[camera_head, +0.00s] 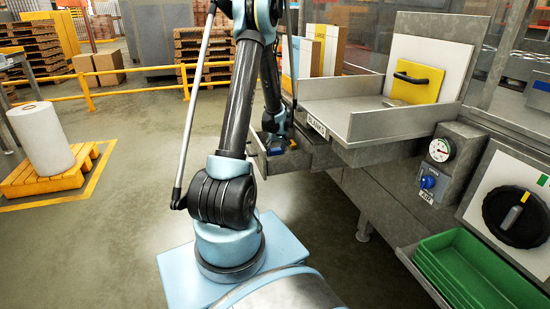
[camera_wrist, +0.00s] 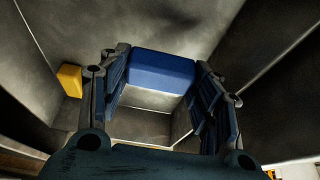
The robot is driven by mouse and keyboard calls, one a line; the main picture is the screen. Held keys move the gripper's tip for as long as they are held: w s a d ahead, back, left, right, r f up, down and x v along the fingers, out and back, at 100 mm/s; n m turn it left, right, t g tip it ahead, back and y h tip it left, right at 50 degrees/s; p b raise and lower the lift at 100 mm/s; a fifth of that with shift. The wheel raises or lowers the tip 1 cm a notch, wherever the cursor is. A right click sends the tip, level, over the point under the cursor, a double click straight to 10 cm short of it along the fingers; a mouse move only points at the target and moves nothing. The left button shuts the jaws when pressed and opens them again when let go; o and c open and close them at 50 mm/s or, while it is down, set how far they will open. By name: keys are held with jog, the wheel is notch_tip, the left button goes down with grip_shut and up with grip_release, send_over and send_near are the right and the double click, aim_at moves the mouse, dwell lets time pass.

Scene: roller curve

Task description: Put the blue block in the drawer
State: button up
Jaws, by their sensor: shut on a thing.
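My gripper (camera_head: 275,132) is at the open grey drawer (camera_head: 318,155), low beside the bench in the head view. In the wrist view my gripper (camera_wrist: 160,82) has its two fingers on either side of the blue block (camera_wrist: 161,67) and is shut on it. Grey metal walls of the drawer (camera_wrist: 38,55) surround the block and fingers. I cannot tell whether the block touches the drawer floor.
A small yellow block (camera_wrist: 69,80) lies left of the fingers, by the wall. Above the drawer is a grey tray (camera_head: 390,122) with a yellow handled plate (camera_head: 415,82). Green bins (camera_head: 470,270) stand at lower right. Open floor lies to the left.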

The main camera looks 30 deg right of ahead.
aim_at(276, 152)
jog(key=shift+f, duration=1.9)
jog(key=o, duration=1.1)
jog(key=shift+f, duration=0.1)
jog(key=shift+c, duration=0.2)
jog(key=shift+v, duration=3.85)
